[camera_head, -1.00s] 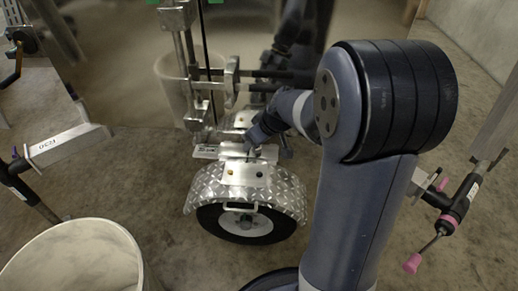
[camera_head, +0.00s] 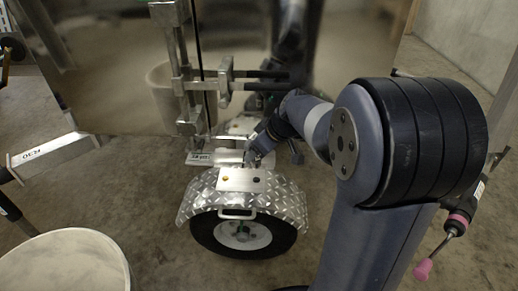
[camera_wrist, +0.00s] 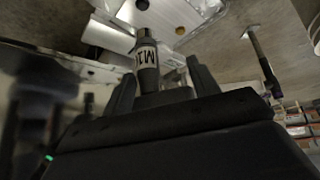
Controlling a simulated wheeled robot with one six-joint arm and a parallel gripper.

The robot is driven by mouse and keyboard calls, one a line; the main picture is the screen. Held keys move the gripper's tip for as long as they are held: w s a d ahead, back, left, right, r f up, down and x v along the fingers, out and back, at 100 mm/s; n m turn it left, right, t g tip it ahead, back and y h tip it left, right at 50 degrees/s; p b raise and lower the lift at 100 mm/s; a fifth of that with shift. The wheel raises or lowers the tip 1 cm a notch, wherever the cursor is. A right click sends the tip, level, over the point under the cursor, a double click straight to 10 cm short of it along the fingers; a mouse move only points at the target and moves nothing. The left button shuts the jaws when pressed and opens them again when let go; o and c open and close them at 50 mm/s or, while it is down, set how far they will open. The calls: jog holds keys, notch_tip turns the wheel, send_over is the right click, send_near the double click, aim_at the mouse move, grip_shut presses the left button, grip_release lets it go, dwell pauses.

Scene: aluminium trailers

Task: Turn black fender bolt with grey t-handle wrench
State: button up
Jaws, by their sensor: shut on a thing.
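The silver diamond-plate fender (camera_head: 285,205) arches over a black wheel in the head view. A flat plate (camera_head: 241,187) on its top carries a black bolt (camera_head: 257,180) at right and an orange-yellow bolt (camera_head: 226,178) at left. My gripper (camera_head: 249,160) is just behind and above this plate. In the wrist view my gripper (camera_wrist: 160,92) is shut on the grey wrench (camera_wrist: 147,62), whose labelled shaft stands out between the fingers with its end towards bright metal. A brass-coloured bolt (camera_wrist: 180,30) shows beside that end. I cannot tell whether the wrench touches a bolt.
A metal trailer frame with an upright post (camera_head: 181,60) and a polished panel (camera_head: 110,80) stand behind the fender. A pale bin (camera_head: 70,265) is at lower left. A pink-tipped tool (camera_head: 440,245) hangs at right. Floor is clear between bin and wheel.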

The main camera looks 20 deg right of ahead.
jog(key=shift+f+b, duration=2.05)
jog(key=shift+f, duration=1.25)
jog(key=m+h+p, duration=0.1)
jog(key=p, duration=0.3)
jog(key=a+m+h+p, duration=0.1)
jog(key=m+p, duration=0.1)
jog(key=p, duration=0.2)
jog(key=m+t+h+p, duration=0.1)
jog(key=m+p, duration=0.1)
jog(key=p, duration=0.3)
jog(key=shift+w+a+r, duration=0.15)
jog(key=shift+w+r, duration=0.05)
jog(key=shift+r, duration=0.15)
